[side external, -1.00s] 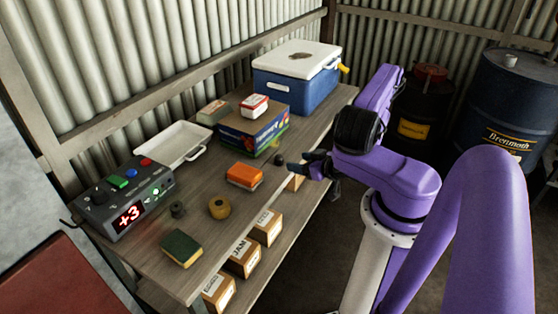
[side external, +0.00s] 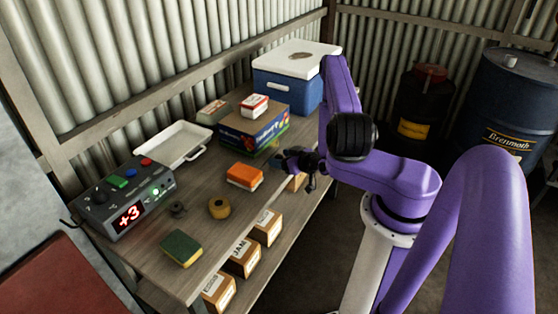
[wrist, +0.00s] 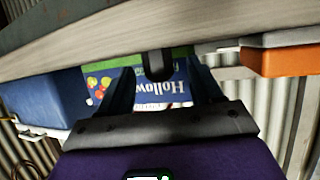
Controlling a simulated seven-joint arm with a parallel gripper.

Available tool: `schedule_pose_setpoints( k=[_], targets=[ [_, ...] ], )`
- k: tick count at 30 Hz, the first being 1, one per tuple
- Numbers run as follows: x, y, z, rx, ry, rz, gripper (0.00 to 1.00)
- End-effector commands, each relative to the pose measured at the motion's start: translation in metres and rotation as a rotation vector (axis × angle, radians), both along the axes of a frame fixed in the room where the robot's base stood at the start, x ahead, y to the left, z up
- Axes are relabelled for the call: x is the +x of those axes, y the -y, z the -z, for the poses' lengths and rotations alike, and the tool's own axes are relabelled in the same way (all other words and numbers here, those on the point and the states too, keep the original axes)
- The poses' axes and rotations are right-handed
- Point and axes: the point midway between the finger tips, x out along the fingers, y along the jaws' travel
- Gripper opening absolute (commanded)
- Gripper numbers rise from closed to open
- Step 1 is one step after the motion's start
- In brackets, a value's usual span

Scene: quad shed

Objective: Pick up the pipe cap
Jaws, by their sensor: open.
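The pipe cap appears to be the small dark, round-ended piece (wrist: 158,66) in the wrist view, standing on the table top, which shows upside down there. My gripper (wrist: 160,80) is open, with one finger on either side of the dark piece and visible gaps to it. In the side view my gripper (side external: 284,162) is low over the table's near edge, right of the orange-and-white block. The cap is hidden there behind the gripper. I cannot tell how deep it sits between the fingers.
A printed box (side external: 248,131) with a red-and-white pack on it stands just behind. The orange block (side external: 245,176) is close at left. A tan roll (side external: 219,207), a dark ring-like piece (side external: 177,209) and a sponge (side external: 181,248) lie farther left. A blue cooler (side external: 287,88) stands at the back.

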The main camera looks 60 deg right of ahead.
Motion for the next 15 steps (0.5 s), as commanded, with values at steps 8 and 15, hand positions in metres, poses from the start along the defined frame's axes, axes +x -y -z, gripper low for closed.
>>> schedule_pose_setpoints(
  k=[8,15],
  targets=[
    [0.0018,0.0005,0.0007,0.001,0.000,0.000,0.58],
    [0.0016,0.0004,0.0006,0.001,0.000,0.000,0.05]
  ],
)
